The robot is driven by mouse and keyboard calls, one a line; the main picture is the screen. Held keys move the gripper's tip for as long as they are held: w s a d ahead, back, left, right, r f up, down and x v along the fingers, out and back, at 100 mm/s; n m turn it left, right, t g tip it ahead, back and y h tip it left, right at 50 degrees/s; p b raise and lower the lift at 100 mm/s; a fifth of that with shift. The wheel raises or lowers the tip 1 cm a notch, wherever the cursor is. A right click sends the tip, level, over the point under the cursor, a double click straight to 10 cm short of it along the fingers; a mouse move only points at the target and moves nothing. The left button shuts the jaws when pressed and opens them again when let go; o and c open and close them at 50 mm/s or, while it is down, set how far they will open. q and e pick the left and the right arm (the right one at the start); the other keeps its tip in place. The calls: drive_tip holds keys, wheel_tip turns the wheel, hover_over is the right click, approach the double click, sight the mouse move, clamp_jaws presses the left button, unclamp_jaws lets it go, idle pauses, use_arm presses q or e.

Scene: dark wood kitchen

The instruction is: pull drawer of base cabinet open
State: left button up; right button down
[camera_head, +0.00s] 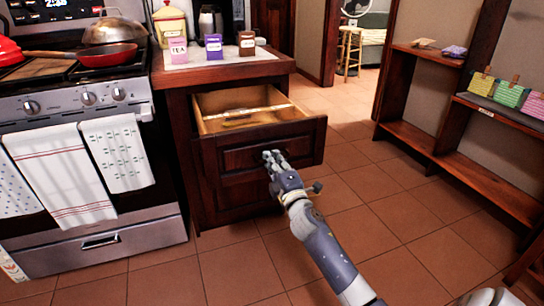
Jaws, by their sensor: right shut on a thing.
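The dark wood base cabinet (185,130) stands right of the stove. Its top drawer (305,138) is pulled out, showing a pale wooden inside with a divider or light object (245,113) in it. My right gripper (270,158) is at the middle of the drawer front, shut on the drawer's handle, which the fingers mostly hide. My right arm reaches up from the bottom right. A closed lower drawer front (235,192) sits beneath. My left gripper is not in view.
The stove (95,240) with hanging towels (62,175) and a red pan (107,53) is at left. Small boxes (214,46) stand on the cabinet top. A wooden shelf (480,180) stands at right. Tiled floor (375,215) between is clear.

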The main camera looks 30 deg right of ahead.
drive_tip(key=shift+s+f, duration=0.1)
drive_tip(key=c, duration=2)
unclamp_jaws()
drive_tip(key=v, duration=1.2)
